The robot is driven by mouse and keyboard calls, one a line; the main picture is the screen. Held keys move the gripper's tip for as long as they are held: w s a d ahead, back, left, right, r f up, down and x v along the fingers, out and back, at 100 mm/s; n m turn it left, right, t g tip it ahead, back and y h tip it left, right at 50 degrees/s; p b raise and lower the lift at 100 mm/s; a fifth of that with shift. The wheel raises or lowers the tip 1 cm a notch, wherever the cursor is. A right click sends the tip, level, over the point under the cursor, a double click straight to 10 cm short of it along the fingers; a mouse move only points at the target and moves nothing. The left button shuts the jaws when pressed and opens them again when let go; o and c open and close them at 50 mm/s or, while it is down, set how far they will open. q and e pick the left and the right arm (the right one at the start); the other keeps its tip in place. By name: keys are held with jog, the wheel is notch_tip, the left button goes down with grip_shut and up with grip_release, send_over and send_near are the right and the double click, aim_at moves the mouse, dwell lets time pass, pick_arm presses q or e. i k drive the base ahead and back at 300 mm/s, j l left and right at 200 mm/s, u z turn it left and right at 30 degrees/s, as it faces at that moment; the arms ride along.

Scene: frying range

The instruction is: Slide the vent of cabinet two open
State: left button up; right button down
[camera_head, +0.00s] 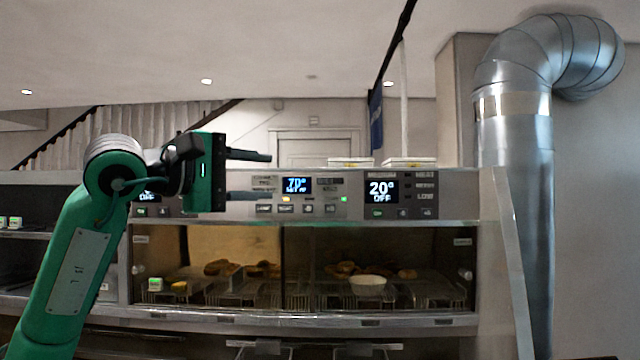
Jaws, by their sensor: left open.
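A glass-fronted cabinet (302,318) with food inside stands in front of me, below a metal control strip. One control panel (297,185) on the strip shows 70° and has a lit green lamp. Another panel (381,190) to its right shows 20° and OFF. My left gripper (268,176) is open and empty, pointing right at the height of the strip, beside the 70° panel. It partly hides a third display at the left. I cannot tell which part is the vent of cabinet two or whether it is open. My right gripper is out of view.
A white bowl (368,284) and several pieces of food are behind the glass. White boxes (408,163) lie on top of the cabinet. A large metal duct (516,200) rises at the right. Dark shelves (30,234) are at the left.

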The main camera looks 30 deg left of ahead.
aim_at(320, 180)
jog(key=i+j, duration=1)
jog(key=i, duration=0.1)
